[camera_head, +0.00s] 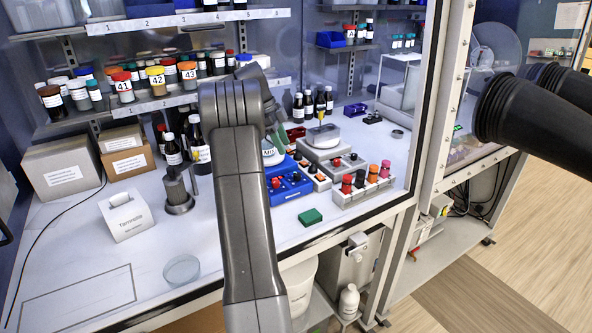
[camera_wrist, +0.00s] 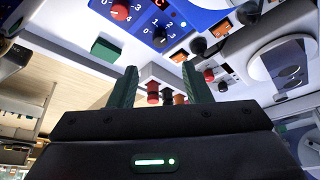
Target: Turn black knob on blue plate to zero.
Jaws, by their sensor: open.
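The blue plate (camera_wrist: 185,18) fills the top middle of the wrist view. It carries a black knob (camera_wrist: 159,37) with white numbers around it, and a red knob (camera_wrist: 120,12) beside it. I cannot make out the black knob's pointer. My gripper (camera_wrist: 159,68) is open, its two dark green fingers apart and nothing between them; in the picture the black knob lies just beyond the fingertips, apart from them. In the head view the blue plate (camera_head: 291,188) stands on the bench right of my arm, which partly hides it and most of my gripper.
A green block (camera_head: 311,217) lies in front of the blue plate. A pale rack with coloured caps (camera_head: 363,190) and a grey balance (camera_head: 325,152) stand to its right. Bottles stand behind. A glass dish (camera_head: 181,270) lies at the front left, where the bench is mostly clear.

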